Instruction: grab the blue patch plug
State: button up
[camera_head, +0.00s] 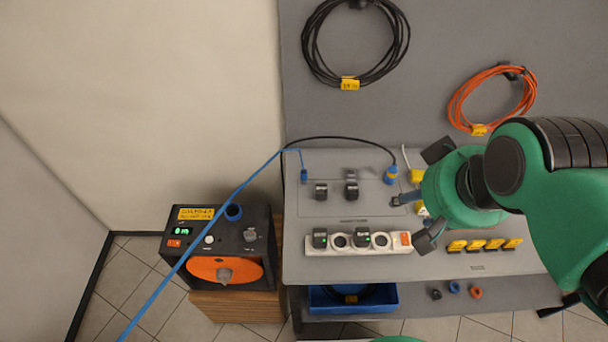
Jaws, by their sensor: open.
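A small blue plug (304,176) stands on the grey panel on the bench, at the end of a thin blue cable (225,205). I cannot tell which of the two is the patch plug. My gripper (412,198) is open, with its dark fingers spread, at the right side of the panel. It appears close to the blue and yellow plug, to its right.
A white power strip (345,243) with black plugs lies at the bench front. Yellow blocks (472,246) sit right of it. A black device (185,268) with an orange disc stands left. A blue bin (320,299) is below. Cable coils (308,50) hang on the wall.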

dwell(0.3)
jog(key=shift+c, duration=1.1)
jog(key=shift+w+r, duration=0.1)
